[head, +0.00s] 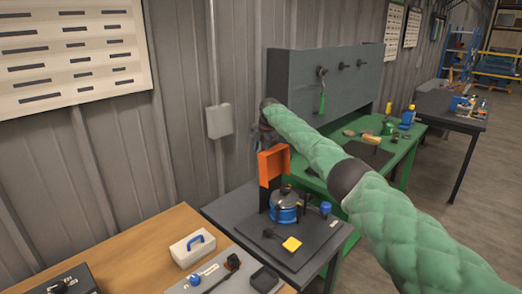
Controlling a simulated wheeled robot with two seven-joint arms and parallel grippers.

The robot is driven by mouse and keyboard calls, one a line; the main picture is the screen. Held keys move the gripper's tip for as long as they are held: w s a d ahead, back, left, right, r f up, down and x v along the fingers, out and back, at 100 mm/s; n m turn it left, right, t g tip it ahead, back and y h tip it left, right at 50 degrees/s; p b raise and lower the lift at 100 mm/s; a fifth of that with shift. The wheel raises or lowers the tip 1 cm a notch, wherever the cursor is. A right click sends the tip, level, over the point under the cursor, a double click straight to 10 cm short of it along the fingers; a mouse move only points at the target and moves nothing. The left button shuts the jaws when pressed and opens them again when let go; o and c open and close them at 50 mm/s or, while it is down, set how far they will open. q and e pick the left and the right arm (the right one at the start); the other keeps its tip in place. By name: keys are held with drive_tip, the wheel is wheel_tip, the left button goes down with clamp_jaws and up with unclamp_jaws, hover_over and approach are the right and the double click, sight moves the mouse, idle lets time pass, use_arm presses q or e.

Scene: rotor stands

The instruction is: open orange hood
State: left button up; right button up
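The orange hood (274,167) stands raised and roughly upright at the back of a rotor stand (285,208) with a blue body and a dark top. The stand sits on a dark plate on the grey table in the middle of the view. My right arm, in a green padded sleeve, reaches in from the lower right. Its dark gripper (264,142) is just above and behind the hood's top edge. I cannot tell whether it touches the hood, and its fingers are too small and dark to read. My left gripper is not in view.
A yellow pad (291,244) and a blue knob (326,208) are at the stand's front and right. A wooden table (135,250) at lower left holds a white case (192,249). A green bench (395,158) with tools stands behind my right arm. A corrugated wall runs along the back.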

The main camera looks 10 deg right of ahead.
drive_tip(key=shift+p+v, duration=2)
drive_tip(key=shift+v, duration=0.8)
drive_tip(key=shift+r, duration=0.2)
drive_tip(key=shift+w, duration=0.1)
